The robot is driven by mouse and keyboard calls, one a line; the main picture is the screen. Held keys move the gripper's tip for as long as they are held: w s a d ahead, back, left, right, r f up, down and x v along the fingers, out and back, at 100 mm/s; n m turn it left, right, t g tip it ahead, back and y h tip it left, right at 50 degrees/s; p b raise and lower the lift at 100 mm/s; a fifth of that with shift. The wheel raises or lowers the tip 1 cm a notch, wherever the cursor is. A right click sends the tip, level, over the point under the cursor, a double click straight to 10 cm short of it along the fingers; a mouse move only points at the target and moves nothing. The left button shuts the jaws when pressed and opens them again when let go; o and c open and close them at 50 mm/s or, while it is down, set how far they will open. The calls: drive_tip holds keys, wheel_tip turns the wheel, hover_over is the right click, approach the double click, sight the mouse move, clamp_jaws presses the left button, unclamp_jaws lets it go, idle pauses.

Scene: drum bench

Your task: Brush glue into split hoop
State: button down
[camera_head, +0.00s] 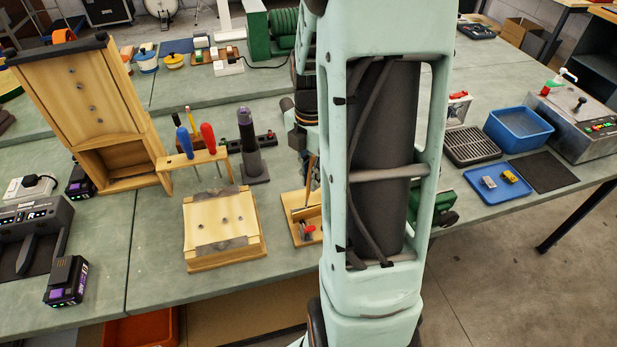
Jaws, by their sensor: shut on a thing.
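My own arm fills the middle of the head view and hides much of the bench behind it. My gripper (305,140) shows only in part at the arm's left edge. Whether the brush tip touches anything cannot be told. I cannot make out the split hoop or the glue clearly; the arm may hide them.
A wooden block with a pale top (222,224) lies left of the fixture. Behind it stand a tool rack (192,158) with screwdrivers and a dark upright tool (249,145). A tall wooden box (85,100) stands left. Blue trays (519,127) lie right.

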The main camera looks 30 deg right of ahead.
drive_tip(key=shift+w+a+r, duration=0.1)
drive_tip(key=shift+w+a, duration=0.25)
drive_tip(key=shift+w, duration=0.2)
idle(0.5)
drive_tip(key=shift+w+a, duration=0.25)
drive_tip(key=shift+a, duration=0.25)
drive_tip(key=shift+w+a, duration=0.2)
drive_tip(key=shift+a, duration=0.2)
drive_tip(key=shift+w+a, duration=0.15)
drive_tip(key=shift+a, duration=0.15)
idle(0.5)
wheel_tip(320, 180, up, 6)
drive_tip(key=p, duration=0.4)
drive_tip(key=shift+p, duration=0.4)
idle(0.5)
